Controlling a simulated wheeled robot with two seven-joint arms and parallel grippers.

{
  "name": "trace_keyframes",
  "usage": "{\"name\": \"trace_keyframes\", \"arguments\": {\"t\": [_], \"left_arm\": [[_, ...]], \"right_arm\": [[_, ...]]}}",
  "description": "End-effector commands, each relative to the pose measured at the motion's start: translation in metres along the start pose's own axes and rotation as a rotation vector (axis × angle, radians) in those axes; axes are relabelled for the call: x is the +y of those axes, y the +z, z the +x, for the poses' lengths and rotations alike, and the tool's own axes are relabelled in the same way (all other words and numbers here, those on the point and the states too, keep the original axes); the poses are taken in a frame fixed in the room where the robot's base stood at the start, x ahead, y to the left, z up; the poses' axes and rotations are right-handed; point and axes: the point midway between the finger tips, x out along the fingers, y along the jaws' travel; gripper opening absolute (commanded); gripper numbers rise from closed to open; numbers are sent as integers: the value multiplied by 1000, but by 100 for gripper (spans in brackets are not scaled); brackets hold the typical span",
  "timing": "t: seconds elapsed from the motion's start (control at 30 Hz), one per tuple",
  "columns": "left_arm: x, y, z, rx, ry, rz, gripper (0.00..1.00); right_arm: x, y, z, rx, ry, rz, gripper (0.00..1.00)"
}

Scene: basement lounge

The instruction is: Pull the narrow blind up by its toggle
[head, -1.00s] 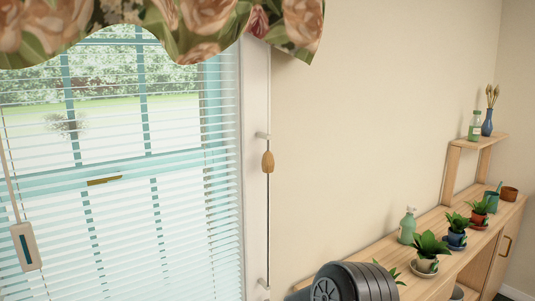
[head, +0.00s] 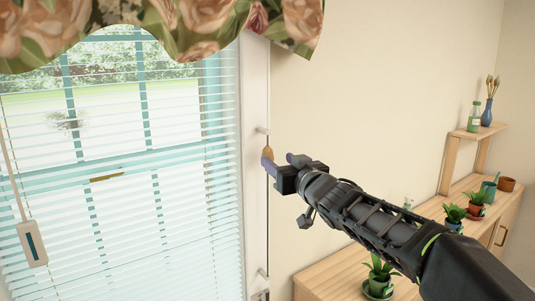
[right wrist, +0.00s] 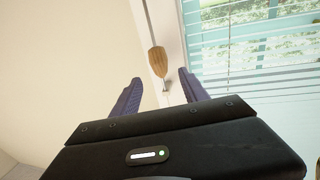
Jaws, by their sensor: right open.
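A white slatted blind (head: 185,225) hangs lowered over the window at the left; it also shows in the right wrist view (right wrist: 255,55). A wooden toggle (head: 268,152) hangs on a thin vertical cord beside the window frame. In the right wrist view the toggle (right wrist: 158,60) is plain to see, in line with the gap between my fingers. My right gripper (head: 278,160) is open at the toggle's height. In the head view one finger hides the toggle's lower part; I cannot tell whether they touch. My left gripper is out of view.
A floral valance (head: 200,25) covers the window top. A wooden cabinet (head: 320,275) with potted plants (head: 380,275) and a raised shelf (head: 478,133) runs along the right wall, under my right arm.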

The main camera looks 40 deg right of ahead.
Motion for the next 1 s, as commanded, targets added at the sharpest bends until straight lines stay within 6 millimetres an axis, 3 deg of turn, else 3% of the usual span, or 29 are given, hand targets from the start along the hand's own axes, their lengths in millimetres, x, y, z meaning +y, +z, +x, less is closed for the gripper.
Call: {"name": "trace_keyframes", "arguments": {"t": [0.17, 0.6, 0.97, 1.0], "left_arm": [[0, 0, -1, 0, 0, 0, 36], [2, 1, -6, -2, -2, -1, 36], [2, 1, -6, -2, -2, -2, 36], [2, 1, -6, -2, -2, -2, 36]], "right_arm": [[0, 1, 11, -2, 0, -2, 52], [0, 0, 72, -1, -1, 0, 52], [0, 1, 78, 0, -1, 0, 52], [0, 1, 78, -1, -1, 0, 49]]}}
